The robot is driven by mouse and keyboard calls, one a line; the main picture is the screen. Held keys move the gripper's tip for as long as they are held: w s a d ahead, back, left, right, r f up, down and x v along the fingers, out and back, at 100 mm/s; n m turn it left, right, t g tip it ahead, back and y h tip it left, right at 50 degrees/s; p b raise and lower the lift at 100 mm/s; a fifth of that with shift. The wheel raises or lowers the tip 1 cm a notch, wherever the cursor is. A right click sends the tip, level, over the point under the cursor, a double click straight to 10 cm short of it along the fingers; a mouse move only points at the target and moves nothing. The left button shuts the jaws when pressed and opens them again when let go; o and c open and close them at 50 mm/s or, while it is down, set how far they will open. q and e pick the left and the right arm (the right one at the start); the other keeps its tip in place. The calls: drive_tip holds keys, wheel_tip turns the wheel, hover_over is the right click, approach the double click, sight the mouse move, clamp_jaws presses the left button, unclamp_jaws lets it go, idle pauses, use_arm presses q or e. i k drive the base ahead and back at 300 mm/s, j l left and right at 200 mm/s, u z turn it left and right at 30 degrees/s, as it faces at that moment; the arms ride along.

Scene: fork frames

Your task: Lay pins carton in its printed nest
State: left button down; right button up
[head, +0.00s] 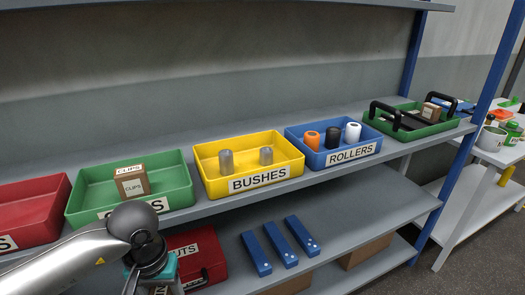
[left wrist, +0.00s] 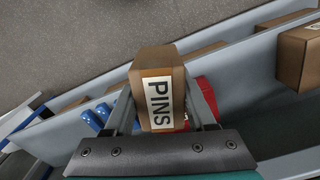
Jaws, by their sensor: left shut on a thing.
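The pins carton (left wrist: 158,75) is a brown box with a white PINS label, seen close up in the left wrist view. My left gripper (left wrist: 165,110) is shut on it, with one finger along each side. In the head view my left gripper (head: 150,272) is low at the bottom left, in front of the shelf, mostly hidden by its own wrist. The carton is mostly out of sight there. I cannot make out a printed nest in either view. My right gripper is in neither view.
The upper shelf holds a red bin (head: 30,190), a green bin (head: 168,160) with a CLIPS carton (head: 131,188), a yellow BUSHES bin (head: 285,146) and a blue ROLLERS bin (head: 293,132). A green tray (head: 450,125) stands at right. Blue bars (head: 279,245) lie below.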

sight(417, 126)
drive_tip(key=i+l+z, duration=0.15)
drive_tip(key=l, duration=0.25)
drive_tip(key=i+l+z, duration=0.2)
drive_tip(key=l, duration=0.15)
drive_tip(key=i+l+z, duration=0.15)
drive_tip(key=l, duration=0.2)
drive_tip(key=i+l, duration=0.15)
drive_tip(key=l, duration=0.2)
drive_tip(key=i+l, duration=0.2)
drive_tip(key=l, duration=0.15)
drive_tip(key=i+l, duration=0.15)
drive_tip(key=l, duration=0.25)
drive_tip(key=i+l, duration=0.15)
drive_tip(key=l, duration=0.2)
